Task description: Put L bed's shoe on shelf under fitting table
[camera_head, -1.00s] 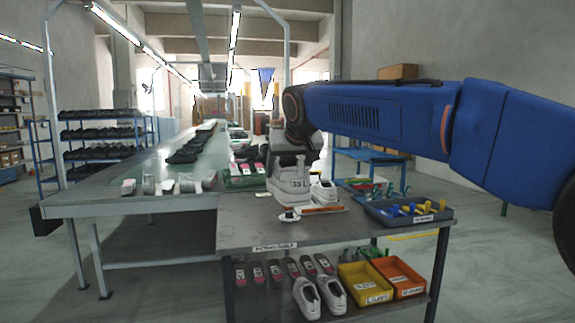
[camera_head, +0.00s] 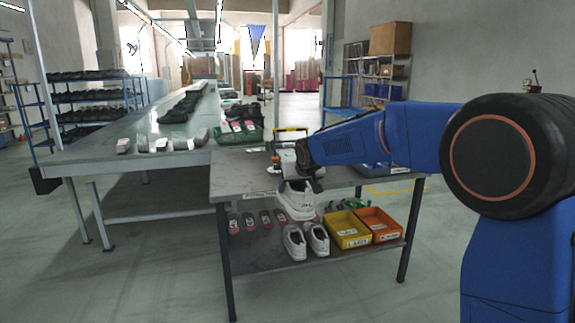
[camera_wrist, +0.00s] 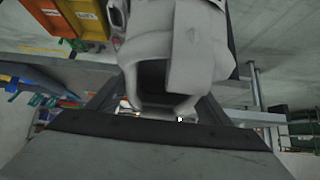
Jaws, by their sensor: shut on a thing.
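My gripper (camera_head: 298,182) is shut on a white shoe (camera_head: 296,203) and holds it in front of the fitting table's (camera_head: 235,172) front edge, below the tabletop level. In the wrist view the same shoe (camera_wrist: 200,58) hangs from the jaws, its dark opening facing the camera. The shelf (camera_head: 268,258) under the table carries a pair of white shoes (camera_head: 305,241) just below the held shoe. The bed that bore the shoe is hidden behind my arm.
On the shelf, a yellow bin (camera_head: 348,231) and an orange bin (camera_head: 377,224) stand right of the pair. Several dark, pink-marked items (camera_head: 249,221) lie left of it. A conveyor (camera_head: 100,153) runs at the left. The shelf's front left part is bare.

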